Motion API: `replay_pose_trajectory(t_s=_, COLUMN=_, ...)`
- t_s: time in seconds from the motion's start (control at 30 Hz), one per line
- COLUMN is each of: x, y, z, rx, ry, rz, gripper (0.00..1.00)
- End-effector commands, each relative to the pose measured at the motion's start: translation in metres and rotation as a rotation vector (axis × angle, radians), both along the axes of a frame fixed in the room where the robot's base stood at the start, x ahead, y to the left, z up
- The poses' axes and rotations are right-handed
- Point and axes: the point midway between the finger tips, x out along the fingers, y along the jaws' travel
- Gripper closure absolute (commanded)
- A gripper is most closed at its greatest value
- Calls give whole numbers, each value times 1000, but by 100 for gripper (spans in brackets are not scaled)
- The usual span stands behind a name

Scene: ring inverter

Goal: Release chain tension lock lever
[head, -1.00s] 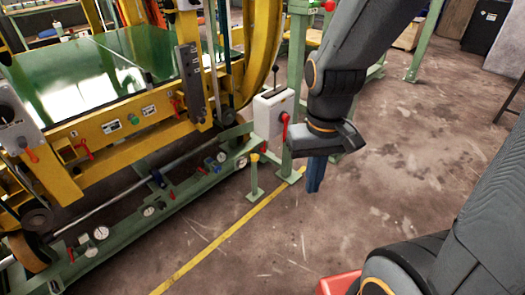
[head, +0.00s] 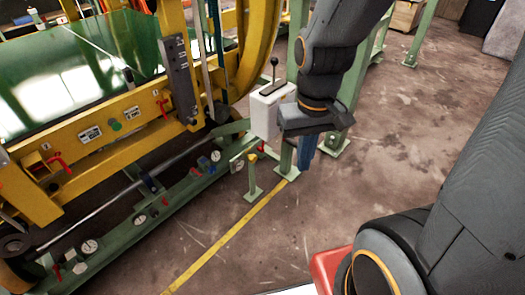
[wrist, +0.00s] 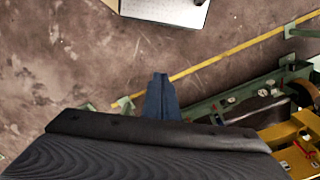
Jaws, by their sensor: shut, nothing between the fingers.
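I cannot tell for certain which lever is the chain tension lock lever. A red lever (head: 60,162) sits at the left on the yellow frame of the machine, and another red lever (head: 163,106) is further right on it. A pale control box (head: 265,112) on a green post carries a black lever with a round knob (head: 274,62) on top. My gripper (head: 304,165), with blue fingers, is shut and empty, pointing down just right of the box; my wrist overlaps the box's right side. In the wrist view the fingers (wrist: 160,80) are together over bare floor.
The yellow machine (head: 125,120) with its green sheet (head: 60,75) fills the left. A green base rail (head: 130,225) with gauges runs along the floor. A short green post (head: 252,178) stands beside a yellow floor line (head: 225,240). Floor at right is open.

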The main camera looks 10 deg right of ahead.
Motion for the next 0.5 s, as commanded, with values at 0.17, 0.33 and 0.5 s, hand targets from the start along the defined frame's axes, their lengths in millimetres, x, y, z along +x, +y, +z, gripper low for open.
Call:
replay_pose_trajectory(t_s=0.17, x=49, y=0, z=-55, rx=-10, ry=-108, rz=116, gripper=100)
replay_pose_trajectory(t_s=0.33, x=126, y=1, z=-130, rx=-56, ry=-298, rz=316, gripper=100)
replay_pose_trajectory(t_s=0.5, x=196, y=2, z=-197, rx=-143, ry=-494, rz=517, gripper=100)
